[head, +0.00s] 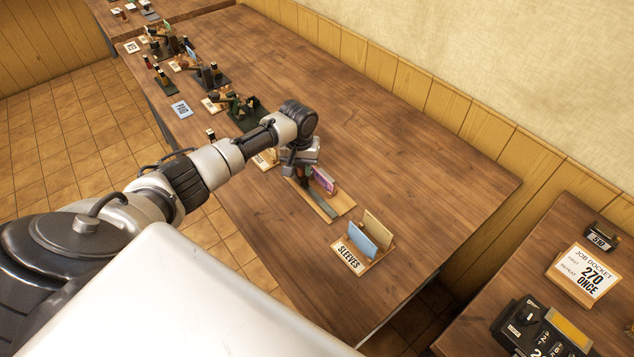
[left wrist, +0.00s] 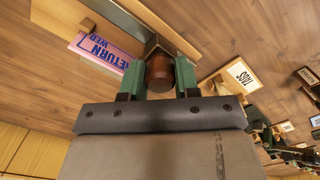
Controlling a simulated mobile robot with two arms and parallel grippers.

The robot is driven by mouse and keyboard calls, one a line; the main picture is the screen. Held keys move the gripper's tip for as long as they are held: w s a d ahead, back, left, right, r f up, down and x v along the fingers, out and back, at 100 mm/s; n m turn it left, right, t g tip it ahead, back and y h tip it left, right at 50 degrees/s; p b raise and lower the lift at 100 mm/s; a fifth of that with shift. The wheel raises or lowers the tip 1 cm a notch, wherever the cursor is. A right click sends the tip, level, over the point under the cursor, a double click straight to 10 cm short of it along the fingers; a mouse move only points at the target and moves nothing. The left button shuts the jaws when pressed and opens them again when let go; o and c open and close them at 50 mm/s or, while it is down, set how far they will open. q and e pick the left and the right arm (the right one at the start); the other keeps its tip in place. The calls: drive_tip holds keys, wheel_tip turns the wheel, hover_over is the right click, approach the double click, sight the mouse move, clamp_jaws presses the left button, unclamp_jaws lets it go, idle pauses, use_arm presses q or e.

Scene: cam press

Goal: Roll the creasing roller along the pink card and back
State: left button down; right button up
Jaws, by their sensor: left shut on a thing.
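A dark angular part shows just beyond the handle; the rolling face is hidden. The pink card (head: 323,180) is beside the gripper on the board. In the left wrist view the card (left wrist: 108,55) shows blue "RETURN" lettering, left of the fingers. Whether the roller touches it I cannot tell.
A "SLEEVES" holder (head: 350,258) with a blue and a tan sheet stands nearer the table's front end. Several small stations line the table's left edge, with a "PAID" card (head: 181,109). The table's right side is clear. A job docket (head: 584,275) reads "270 ONCE" on another table.

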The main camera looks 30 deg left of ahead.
use_arm(q)
drive_tip(key=a, duration=0.1)
drive_tip(key=w+a, duration=0.1)
drive_tip(key=a+b, duration=0.1)
drive_tip(key=a, duration=0.1)
drive_tip(key=shift+w+a, duration=0.1)
drive_tip(key=shift+w, duration=0.15)
drive_tip(key=shift+r, duration=0.1)
drive_tip(key=shift+a, duration=0.1)
drive_tip(key=c, duration=1.2)
unclamp_jaws()
drive_tip(key=o, duration=0.4)
drive_tip(key=shift+a, duration=0.1)
drive_tip(key=shift+r, duration=0.2)
wheel_tip(320, 180, up, 10)
drive_tip(key=b, duration=0.1)
drive_tip(key=shift+r, duration=0.15)
